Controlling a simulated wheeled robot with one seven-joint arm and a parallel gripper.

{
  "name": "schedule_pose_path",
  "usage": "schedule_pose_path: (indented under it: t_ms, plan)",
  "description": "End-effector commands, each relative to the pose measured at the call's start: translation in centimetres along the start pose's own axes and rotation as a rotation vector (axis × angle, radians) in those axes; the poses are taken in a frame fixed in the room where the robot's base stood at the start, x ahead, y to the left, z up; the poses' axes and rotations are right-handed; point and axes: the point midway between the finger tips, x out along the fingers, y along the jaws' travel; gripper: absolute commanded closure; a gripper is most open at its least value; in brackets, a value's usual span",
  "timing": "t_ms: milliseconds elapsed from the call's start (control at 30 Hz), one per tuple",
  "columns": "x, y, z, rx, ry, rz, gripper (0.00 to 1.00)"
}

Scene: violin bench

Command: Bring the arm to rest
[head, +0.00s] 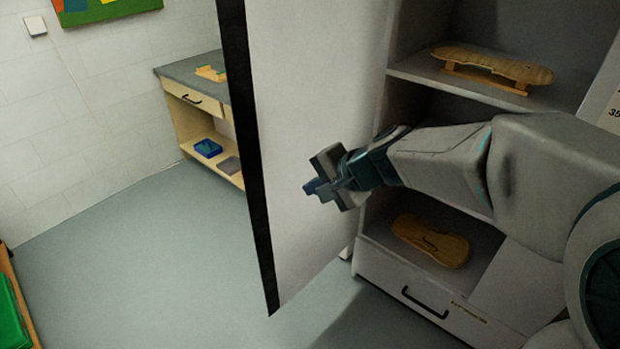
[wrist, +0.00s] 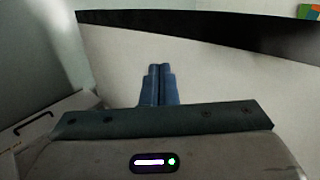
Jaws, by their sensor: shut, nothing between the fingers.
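My gripper (head: 308,188) is shut and empty at the end of my extended arm, in the middle of the head view. It is in front of the white inner face of an open cabinet door (head: 305,100). In the wrist view my gripper's blue fingers (wrist: 159,70) lie side by side, with the pale door face (wrist: 220,75) beyond them. I cannot tell whether the fingertips touch the door. My arm reaches in from the right and crosses in front of the open cabinet.
A bench (head: 185,110) stands at the back left. The grey floor (head: 140,260) at left is clear. A green object (head: 12,315) is at the left edge.

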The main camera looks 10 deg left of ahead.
Motion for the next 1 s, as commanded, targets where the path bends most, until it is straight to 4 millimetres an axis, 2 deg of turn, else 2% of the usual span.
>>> schedule_pose_path:
  t_ms: [167, 267, 367, 700, 833, 1000]
  plan:
    - [-0.5, 0.3, 0.0, -0.01, 0.002, 0.007, 1.0]
    - [-1.6, 1.5, 0.2, -0.057, 0.006, 0.04, 1.0]
    - [-3.8, 4.1, 0.6, -0.149, 0.013, 0.115, 1.0]
    - [-13.2, 16.7, 2.4, -0.484, 0.027, 0.523, 1.0]
    - [-15.8, 20.0, 2.8, -0.55, 0.025, 0.647, 1.0]
    - [-17.4, 21.9, 3.0, -0.587, 0.022, 0.726, 1.0]
